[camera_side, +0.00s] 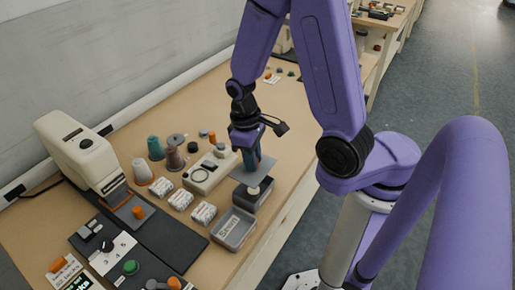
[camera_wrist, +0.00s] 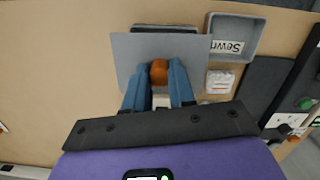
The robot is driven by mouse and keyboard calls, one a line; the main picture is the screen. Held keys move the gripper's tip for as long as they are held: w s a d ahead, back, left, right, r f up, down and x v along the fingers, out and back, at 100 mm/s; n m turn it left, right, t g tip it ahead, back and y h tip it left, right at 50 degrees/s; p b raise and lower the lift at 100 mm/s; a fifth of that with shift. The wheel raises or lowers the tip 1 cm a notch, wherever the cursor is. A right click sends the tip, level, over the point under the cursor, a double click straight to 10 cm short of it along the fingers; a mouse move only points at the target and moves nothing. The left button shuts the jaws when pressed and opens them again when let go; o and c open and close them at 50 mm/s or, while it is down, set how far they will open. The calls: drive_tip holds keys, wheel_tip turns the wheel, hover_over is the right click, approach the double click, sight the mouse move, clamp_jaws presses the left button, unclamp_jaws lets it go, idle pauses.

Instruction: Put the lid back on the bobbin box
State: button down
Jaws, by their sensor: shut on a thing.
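My gripper (camera_wrist: 158,74) has two blue fingers shut on the orange-brown knob of a flat grey lid (camera_wrist: 130,52). The lid also shows in the side view (camera_side: 240,172), roughly level, below my gripper (camera_side: 252,168). The dark bobbin box (camera_side: 262,199) stands on the table under the lid and seems apart from it. In the wrist view only a strip of the box (camera_wrist: 165,28) shows past the lid's far edge. The rest of it is hidden, so I cannot tell how well they line up.
A grey tray labelled "Sewn" (camera_side: 234,229) stands close beside the box. Thread cones (camera_side: 155,148), a beige device (camera_side: 209,172) and a sewing machine (camera_side: 82,150) stand farther left. The table's front edge is near the box.

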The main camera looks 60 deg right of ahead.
drive_tip(key=shift+a+f, duration=0.15)
drive_tip(key=shift+f, duration=2.55)
drive_tip(key=shift+f, duration=0.2)
drive_tip(key=shift+c, duration=1.9)
unclamp_jaws()
drive_tip(key=shift+r, duration=3.5)
